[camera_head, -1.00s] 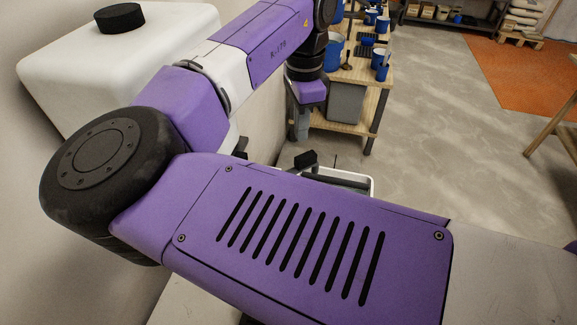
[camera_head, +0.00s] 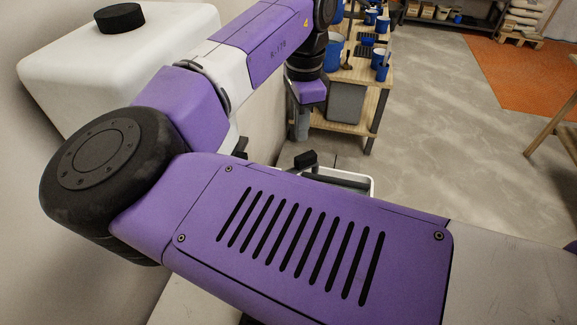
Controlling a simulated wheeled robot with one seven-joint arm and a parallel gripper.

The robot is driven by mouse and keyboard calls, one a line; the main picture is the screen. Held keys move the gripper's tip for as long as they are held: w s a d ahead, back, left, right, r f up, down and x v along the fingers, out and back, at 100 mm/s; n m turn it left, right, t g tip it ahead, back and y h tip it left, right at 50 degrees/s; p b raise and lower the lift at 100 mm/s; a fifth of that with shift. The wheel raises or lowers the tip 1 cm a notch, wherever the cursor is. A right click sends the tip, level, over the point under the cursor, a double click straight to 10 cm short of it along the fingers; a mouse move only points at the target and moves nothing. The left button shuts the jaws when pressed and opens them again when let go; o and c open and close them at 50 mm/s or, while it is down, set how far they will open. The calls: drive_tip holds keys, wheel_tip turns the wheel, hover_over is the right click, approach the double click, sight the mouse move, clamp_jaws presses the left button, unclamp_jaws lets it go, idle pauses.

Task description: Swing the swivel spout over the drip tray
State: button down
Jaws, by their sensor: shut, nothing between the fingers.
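A black block-like piece (camera_head: 305,159) shows just beyond my large purple arm link, and a dark bar (camera_head: 340,181) runs beside it. They may be part of the swivel spout, but most of it is hidden behind my arm. A white-rimmed tray or basin (camera_head: 372,186) lies there, only its far right corner showing; I cannot tell whether it is the drip tray. My gripper (camera_head: 300,134) seems to be the narrow grey piece below my purple wrist, small and partly hidden. It is shut and empty, in the picture above and beyond the black piece.
A white tank (camera_head: 130,60) with a black cap (camera_head: 119,17) stands at the left. A wooden workbench (camera_head: 345,124) with blue cups (camera_head: 382,72) and a grey bin (camera_head: 346,101) stands behind my wrist. The concrete floor (camera_head: 450,140) on the right is open. An orange floor patch (camera_head: 525,75) lies farther back.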

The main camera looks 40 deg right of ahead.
sight(313, 151)
drive_tip(key=shift+f, duration=0.2)
wheel_tip(313, 151, down, 3)
drive_tip(key=shift+f+b, duration=0.1)
drive_tip(key=shift+b, duration=0.4)
drive_tip(key=shift+s, duration=0.1)
idle(0.4)
drive_tip(key=shift+s+a+p, duration=0.15)
drive_tip(key=shift+s+p, duration=0.25)
drive_tip(key=shift+s, duration=0.65)
drive_tip(key=shift+s+a+p, duration=0.15)
drive_tip(key=shift+s+p, duration=0.25)
drive_tip(key=shift+s, duration=0.6)
